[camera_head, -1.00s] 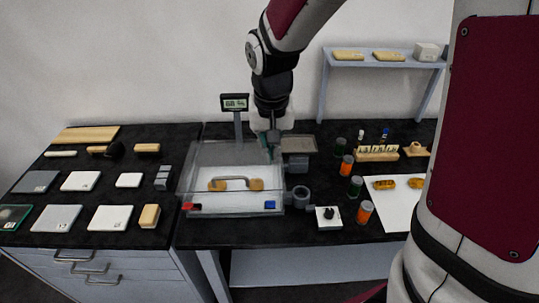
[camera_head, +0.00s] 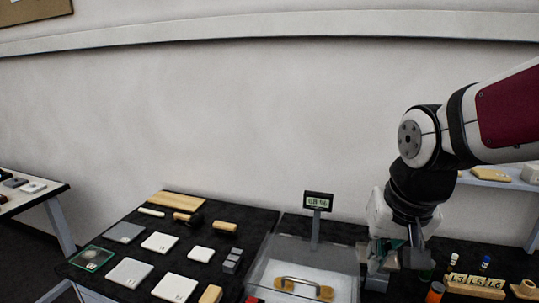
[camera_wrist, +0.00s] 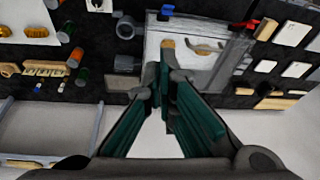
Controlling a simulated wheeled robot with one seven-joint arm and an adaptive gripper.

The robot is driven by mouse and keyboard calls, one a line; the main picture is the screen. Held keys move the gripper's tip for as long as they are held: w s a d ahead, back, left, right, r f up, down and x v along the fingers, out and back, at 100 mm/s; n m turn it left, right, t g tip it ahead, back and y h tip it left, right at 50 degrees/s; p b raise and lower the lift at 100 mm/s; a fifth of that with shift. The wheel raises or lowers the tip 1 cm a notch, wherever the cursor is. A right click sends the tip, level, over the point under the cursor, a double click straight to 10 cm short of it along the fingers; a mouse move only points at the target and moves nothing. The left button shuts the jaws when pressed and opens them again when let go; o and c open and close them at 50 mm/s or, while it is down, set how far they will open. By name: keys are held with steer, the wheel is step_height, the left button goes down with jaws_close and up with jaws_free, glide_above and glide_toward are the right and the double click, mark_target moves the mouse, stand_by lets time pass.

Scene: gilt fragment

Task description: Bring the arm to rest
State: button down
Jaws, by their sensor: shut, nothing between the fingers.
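My gripper (camera_head: 388,262) hangs at the end of my arm, to the right of the display post in the head view. In the wrist view my gripper (camera_wrist: 164,62) has its teal-padded fingers meeting at the tips, with nothing between them. Below the tips in that view lies the clear-walled tray (camera_wrist: 205,58) with a handled wooden piece (camera_wrist: 205,48). The same tray (camera_head: 263,268) and handled piece (camera_head: 303,289) show at the bottom of the head view. My gripper is above the bench, apart from the tray as far as I can see.
A display on a post (camera_head: 317,202) stands behind the tray. Pale and grey tiles (camera_head: 159,242) and wooden blocks lie on the black bench to the left. A wall shelf (camera_head: 497,180) is behind my arm.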

steer(key=s+r+n+t, duration=0.2)
steer(key=s+r, duration=0.3)
steer(key=s, duration=0.5)
steer(key=shift+s+d, duration=0.25)
steer(key=shift+s, duration=0.15)
